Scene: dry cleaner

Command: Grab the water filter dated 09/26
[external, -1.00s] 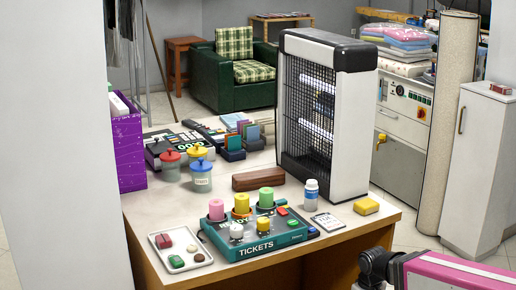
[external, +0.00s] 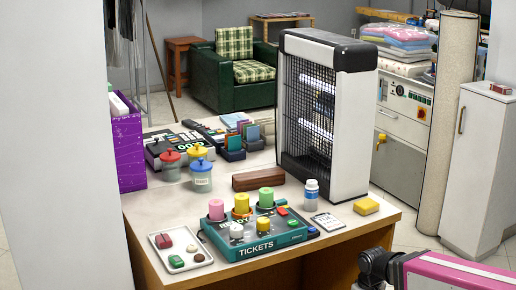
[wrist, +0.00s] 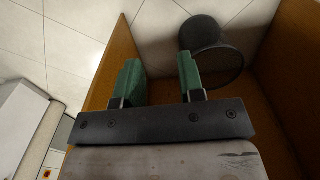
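Three clear canisters with coloured lids stand on the counter in the external view and look like the water filters. One has a red lid (external: 170,172), one a yellow lid (external: 197,152), and one a blue lid (external: 202,183). The blue-lidded one carries a pale label in front. Its print is too small to read, and no 09/26 date can be made out on any of them. My gripper (wrist: 160,78) shows in the wrist view with its two green fingers apart and nothing between them. It points down toward the floor by the counter, away from the canisters.
A tall caged lamp unit (external: 350,135) stands at right. The wrist view shows a dark bin (wrist: 226,62) between wooden panels.

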